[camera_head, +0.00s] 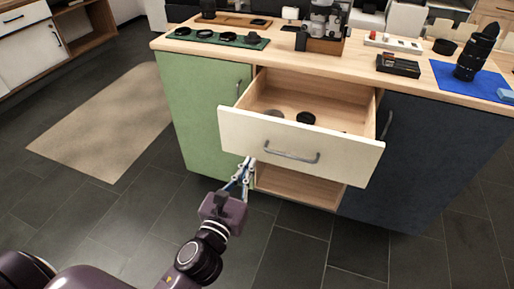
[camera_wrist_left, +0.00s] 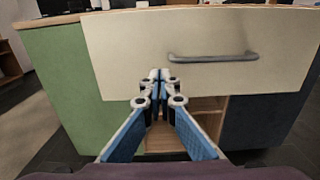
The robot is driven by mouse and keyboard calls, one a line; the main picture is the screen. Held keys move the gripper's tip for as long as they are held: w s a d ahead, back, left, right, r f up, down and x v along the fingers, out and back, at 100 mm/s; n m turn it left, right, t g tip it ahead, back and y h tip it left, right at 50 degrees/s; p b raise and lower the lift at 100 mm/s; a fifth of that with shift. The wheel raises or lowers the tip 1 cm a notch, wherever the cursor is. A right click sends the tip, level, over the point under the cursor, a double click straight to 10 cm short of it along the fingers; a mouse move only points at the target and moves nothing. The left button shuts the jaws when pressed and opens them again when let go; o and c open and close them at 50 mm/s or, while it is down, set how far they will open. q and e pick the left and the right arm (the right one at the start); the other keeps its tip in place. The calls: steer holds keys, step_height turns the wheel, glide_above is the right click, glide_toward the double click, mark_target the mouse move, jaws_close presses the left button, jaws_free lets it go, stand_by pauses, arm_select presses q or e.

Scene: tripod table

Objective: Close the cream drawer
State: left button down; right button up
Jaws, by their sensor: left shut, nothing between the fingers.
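The cream drawer (camera_head: 345,154) stands open, pulled out from the cabinet under the wooden tabletop. Its front has a grey bar handle (camera_head: 292,156), and a dark round item (camera_head: 305,118) lies inside it. My left gripper (camera_head: 245,165) is shut and empty, near the lower left part of the drawer front. In the left wrist view the cream drawer front (camera_wrist_left: 130,55) fills the upper middle, with the handle (camera_wrist_left: 213,57) to the right of the shut fingertips (camera_wrist_left: 158,75). I cannot tell whether the fingertips touch the front. My right gripper is not in view.
A green cabinet door (camera_head: 205,110) is left of the drawer and a dark blue door (camera_head: 430,160) is right. An open shelf (camera_head: 300,187) lies below. Camera gear and a blue mat (camera_head: 450,75) are on the tabletop. The tiled floor in front is clear.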

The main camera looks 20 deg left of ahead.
mark_target(261, 143)
arm_select(q)
steer(key=w, duration=0.5)
steer(key=shift+w, duration=0.85)
